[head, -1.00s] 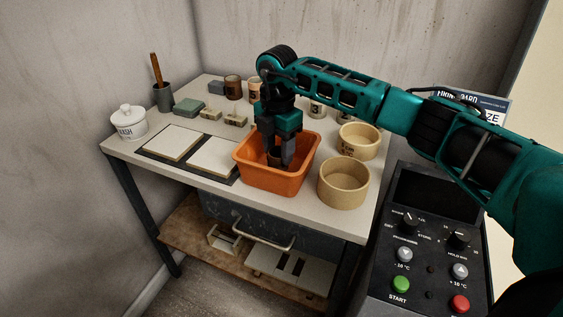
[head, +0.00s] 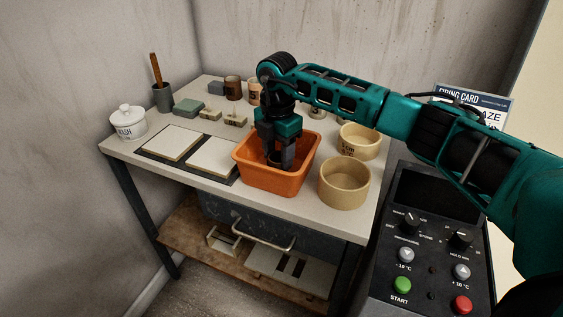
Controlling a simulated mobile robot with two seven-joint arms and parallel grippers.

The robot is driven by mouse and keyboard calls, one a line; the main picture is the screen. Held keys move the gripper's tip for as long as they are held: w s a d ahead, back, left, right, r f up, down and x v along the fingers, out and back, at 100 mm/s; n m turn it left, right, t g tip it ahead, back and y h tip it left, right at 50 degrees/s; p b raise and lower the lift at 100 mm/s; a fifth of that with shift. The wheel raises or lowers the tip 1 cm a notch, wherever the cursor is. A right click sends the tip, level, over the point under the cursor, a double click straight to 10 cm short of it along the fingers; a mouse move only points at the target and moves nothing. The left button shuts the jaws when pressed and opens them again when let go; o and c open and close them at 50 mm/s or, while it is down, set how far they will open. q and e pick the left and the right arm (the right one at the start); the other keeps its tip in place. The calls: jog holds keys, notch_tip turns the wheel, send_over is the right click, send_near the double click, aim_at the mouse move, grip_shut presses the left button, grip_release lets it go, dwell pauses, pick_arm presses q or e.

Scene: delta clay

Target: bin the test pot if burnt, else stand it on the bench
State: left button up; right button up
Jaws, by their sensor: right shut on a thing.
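My right gripper (head: 277,160) reaches down into the orange tub (head: 262,183) on the bench (head: 330,218). Its fingers are shut on a small dark pot (head: 277,164), the test pot as far as I can tell. The pot is low inside the tub and mostly hidden by the fingers and the tub wall. I cannot tell from here whether it is burnt. My left gripper is out of view.
Two tan round vessels (head: 344,184) stand right of the tub. Pale tiles (head: 212,157) lie to its left, with a white lidded wash jar (head: 127,122) beyond. Small pots (head: 233,88) line the back. A control panel (head: 432,260) stands at front right.

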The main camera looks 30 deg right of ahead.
jog(key=shift+f, duration=0.15)
jog(key=o, duration=1.1)
jog(key=shift+r, duration=0.55)
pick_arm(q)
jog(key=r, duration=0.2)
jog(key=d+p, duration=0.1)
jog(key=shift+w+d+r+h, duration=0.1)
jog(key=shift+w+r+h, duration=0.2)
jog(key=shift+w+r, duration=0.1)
pick_arm(e)
notch_tip(320, 180, up, 12)
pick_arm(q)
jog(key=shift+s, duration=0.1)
pick_arm(e)
jog(key=shift+f, duration=0.1)
